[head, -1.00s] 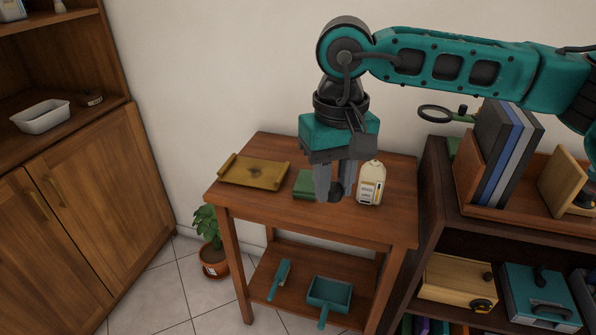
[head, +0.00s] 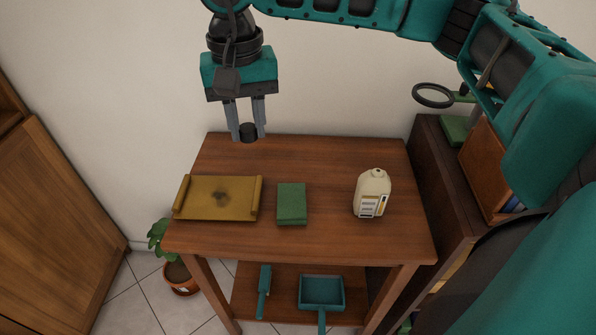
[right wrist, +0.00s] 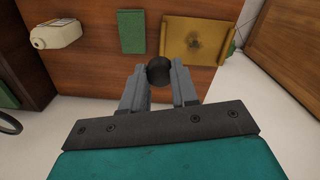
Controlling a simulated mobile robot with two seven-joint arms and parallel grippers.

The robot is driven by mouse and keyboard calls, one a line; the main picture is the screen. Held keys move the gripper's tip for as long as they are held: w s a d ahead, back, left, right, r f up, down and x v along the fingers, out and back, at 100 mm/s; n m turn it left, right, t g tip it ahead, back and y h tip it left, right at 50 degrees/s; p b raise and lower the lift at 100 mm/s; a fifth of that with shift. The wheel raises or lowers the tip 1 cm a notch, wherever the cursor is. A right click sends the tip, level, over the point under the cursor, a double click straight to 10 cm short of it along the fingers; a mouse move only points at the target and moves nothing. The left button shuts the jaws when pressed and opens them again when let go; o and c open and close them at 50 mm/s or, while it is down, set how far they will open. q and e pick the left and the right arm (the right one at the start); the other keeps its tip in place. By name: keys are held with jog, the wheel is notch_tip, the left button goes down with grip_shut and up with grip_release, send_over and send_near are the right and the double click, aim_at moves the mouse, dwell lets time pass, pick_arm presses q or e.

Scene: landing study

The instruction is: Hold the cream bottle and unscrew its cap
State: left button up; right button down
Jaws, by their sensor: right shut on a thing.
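The cream bottle (head: 371,194) stands upright and uncapped on the right side of the wooden table, with its neck bare. It also shows in the right wrist view (right wrist: 60,33) at the upper left. My right gripper (head: 247,134) is shut on the black cap (head: 248,132), above the back left of the table and well away from the bottle. In the right wrist view the cap (right wrist: 158,71) sits between the fingertips. My left gripper is not in view.
On the table (head: 330,160) are a yellow-brown tray (head: 218,212) and a green block (head: 292,204). A teal dustpan (head: 321,291) and brush (head: 264,280) lie on the lower shelf. A dark shelf unit with a magnifier (head: 432,95) stands at right.

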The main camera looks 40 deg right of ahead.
pick_arm(q)
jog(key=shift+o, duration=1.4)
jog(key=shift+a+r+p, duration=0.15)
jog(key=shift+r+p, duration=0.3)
jog(key=shift+p, duration=0.55)
pick_arm(e)
jog(key=w+d+r+m, duration=0.1)
jog(key=w+d+m, duration=0.25)
jog(key=m, duration=2.15)
send_over(302, 174)
notch_tip(302, 174, down, 15)
jog(key=shift+f+p, duration=0.2)
jog(key=shift+p, duration=0.2)
notch_tip(302, 174, down, 5)
jog(key=shift+f+b, duration=0.1)
jog(key=shift+b, duration=0.25)
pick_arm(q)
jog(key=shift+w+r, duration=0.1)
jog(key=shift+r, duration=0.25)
